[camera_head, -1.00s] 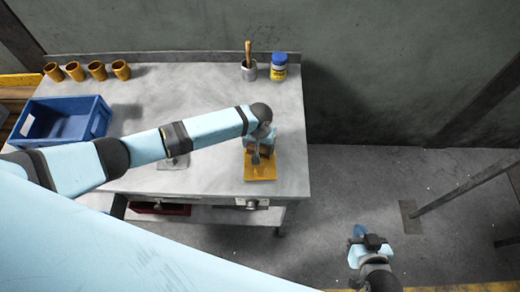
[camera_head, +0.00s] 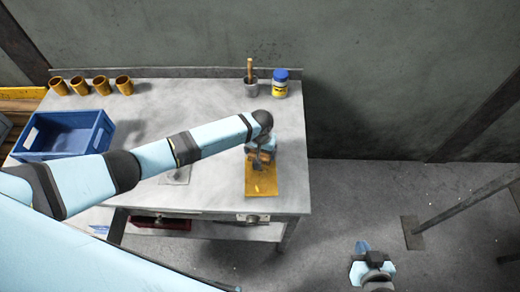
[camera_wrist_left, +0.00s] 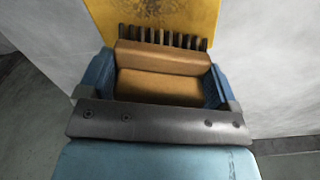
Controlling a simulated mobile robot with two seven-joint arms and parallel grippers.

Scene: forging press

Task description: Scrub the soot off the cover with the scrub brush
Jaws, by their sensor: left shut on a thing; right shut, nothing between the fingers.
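The yellow cover (camera_head: 263,184) lies on the workbench near its right end. In the left wrist view the cover (camera_wrist_left: 197,14) shows a dark sooty patch (camera_wrist_left: 150,12). My left gripper (camera_head: 259,160) is over the cover's far part, shut on the scrub brush. In the left wrist view the brush (camera_wrist_left: 160,88) has a tan wooden body between the blue fingers and dark bristles toward the cover. I cannot tell whether the bristles touch it. My right gripper (camera_head: 362,247) is shut and empty, out over the floor right of the bench.
The grey workbench (camera_head: 215,103) holds a blue crate (camera_head: 62,153) at left and several brown cups (camera_head: 102,85) at the back left. A grey pot with a wooden-handled tool (camera_head: 251,88) and a blue-lidded yellow jar (camera_head: 280,88) stand behind the cover.

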